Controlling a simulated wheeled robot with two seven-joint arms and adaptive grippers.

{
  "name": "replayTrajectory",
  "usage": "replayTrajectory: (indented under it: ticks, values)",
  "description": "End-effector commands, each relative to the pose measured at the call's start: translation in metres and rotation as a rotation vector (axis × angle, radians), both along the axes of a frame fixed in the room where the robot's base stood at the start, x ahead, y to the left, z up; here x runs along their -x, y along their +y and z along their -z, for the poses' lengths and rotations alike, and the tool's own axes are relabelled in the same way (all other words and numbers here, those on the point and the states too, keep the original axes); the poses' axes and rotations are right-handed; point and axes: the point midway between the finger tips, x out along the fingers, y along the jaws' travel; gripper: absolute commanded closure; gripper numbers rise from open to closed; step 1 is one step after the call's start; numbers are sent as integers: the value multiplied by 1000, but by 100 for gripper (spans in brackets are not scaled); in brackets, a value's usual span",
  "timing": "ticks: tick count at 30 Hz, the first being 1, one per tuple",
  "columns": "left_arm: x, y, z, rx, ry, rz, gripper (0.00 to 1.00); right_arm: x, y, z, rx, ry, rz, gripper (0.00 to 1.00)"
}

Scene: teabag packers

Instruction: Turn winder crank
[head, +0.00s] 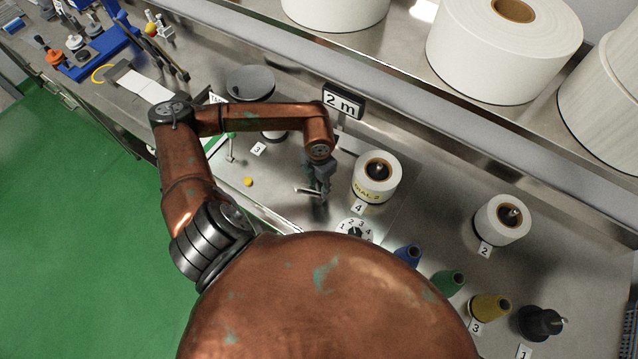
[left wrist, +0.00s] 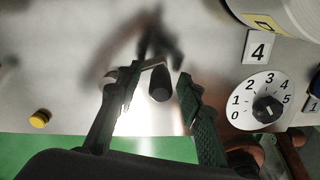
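A crank with a dark knob (left wrist: 160,84) and a thin metal arm shows in the left wrist view. In the head view its silver arm (head: 306,191) is partly covered by my gripper. My left gripper (left wrist: 155,95) is open, with one finger on each side of the knob. The knob lies between the fingertips, with a visible gap at least on the right side. The left gripper also shows in the head view (head: 319,188), pointing down over the bench. My right gripper is not in view.
A numbered dial (left wrist: 266,108) and a white roll (head: 377,178) stand right of the crank. A yellow button (left wrist: 40,118) is to the left. A "2 m" display (head: 343,101) is behind. Coloured cones, including a green one (head: 447,284), stand at right.

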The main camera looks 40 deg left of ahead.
Motion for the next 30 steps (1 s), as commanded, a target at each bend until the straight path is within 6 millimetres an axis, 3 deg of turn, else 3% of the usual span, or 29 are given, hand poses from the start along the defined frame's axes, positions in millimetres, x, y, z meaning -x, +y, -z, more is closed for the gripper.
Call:
replayTrajectory:
  ticks: [8,23,30]
  values:
    - [-1,0,2,-1,-1,2,66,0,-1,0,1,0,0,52]
    - [-1,0,2,-1,-1,1,99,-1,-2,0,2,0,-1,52]
    - [-1,0,2,-1,-1,1,100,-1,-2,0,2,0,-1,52]
